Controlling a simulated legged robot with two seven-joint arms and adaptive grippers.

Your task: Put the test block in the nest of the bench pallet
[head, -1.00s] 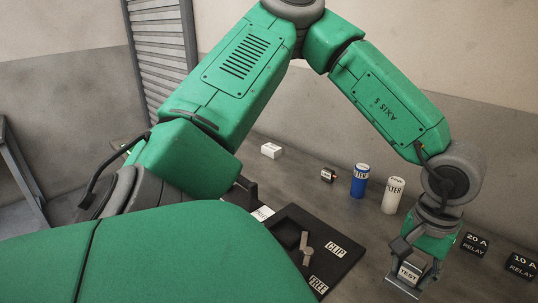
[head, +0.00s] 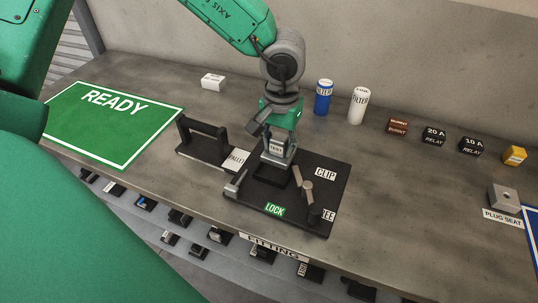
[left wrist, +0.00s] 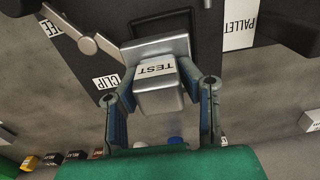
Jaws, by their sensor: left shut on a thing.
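The test block (head: 277,148), a silver stepped block with a TEST label, is held in my left gripper (head: 279,143). The left wrist view shows the block (left wrist: 160,98) between the two fingers (left wrist: 160,82). The black bench pallet (head: 248,192) lies on the bench with CLIP and LOCK labels. The block is over the pallet at its dark square nest (head: 271,176), which shows behind the block in the left wrist view (left wrist: 180,22). I cannot tell whether the block touches the nest. A grey clip lever (head: 304,190) lies right of the nest. My right gripper is out of view.
The pallet's black handle (head: 203,131) rises at its left end. A green READY area (head: 108,125) is clear at left. Blue (head: 323,98) and white (head: 358,106) filters, relays (head: 433,136) and a plug seat (head: 504,198) stand behind and right. Bare bench lies right of the pallet.

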